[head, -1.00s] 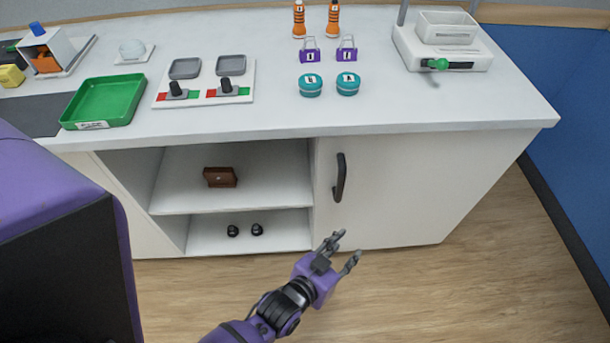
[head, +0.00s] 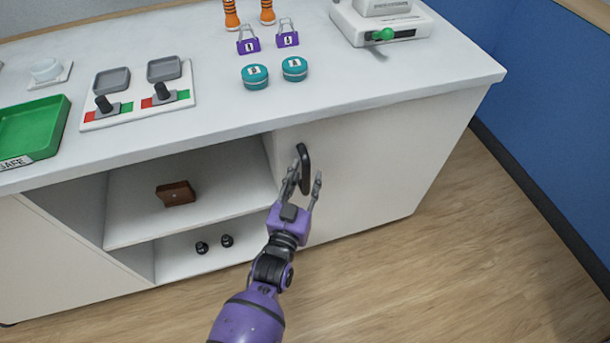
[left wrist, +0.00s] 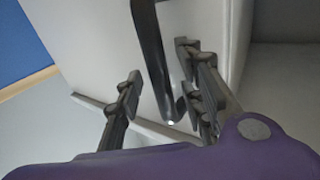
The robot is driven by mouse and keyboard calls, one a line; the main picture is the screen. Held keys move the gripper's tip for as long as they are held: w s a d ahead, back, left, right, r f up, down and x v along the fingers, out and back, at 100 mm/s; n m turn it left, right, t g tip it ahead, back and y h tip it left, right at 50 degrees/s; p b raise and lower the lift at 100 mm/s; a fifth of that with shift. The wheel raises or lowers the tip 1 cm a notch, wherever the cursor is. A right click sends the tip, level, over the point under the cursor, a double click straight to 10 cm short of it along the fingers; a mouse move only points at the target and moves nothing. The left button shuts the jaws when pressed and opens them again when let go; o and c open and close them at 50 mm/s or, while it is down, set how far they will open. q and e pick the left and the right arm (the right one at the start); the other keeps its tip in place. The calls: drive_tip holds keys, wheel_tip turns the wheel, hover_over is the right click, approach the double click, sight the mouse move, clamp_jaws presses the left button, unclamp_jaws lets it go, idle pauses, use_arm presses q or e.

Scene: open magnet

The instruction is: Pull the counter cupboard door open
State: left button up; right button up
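The cupboard door (head: 365,165) is a white panel under the right part of the counter, and it looks shut. Its dark vertical handle (head: 304,165) is near the door's left edge. My left gripper (head: 305,182) is open at the handle's lower part, with one finger on each side in the head view. In the left wrist view the handle (left wrist: 157,60) comes down between the open fingers (left wrist: 165,95), closer to the right ones. I cannot tell whether any finger touches it. My right gripper is not in view.
Open shelves left of the door hold a brown box (head: 176,193) and two small black knobs (head: 214,244). The counter (head: 330,95) above carries teal round containers (head: 255,76), purple padlocks (head: 248,42) and a switch panel (head: 138,95). The wooden floor (head: 430,270) before the door is clear.

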use_arm(q)
drive_tip(key=shift+w+d, duration=0.1)
drive_tip(key=shift+w, duration=0.4)
drive_tip(key=shift+c, duration=0.4)
clamp_jaws()
drive_tip(key=shift+s, duration=0.15)
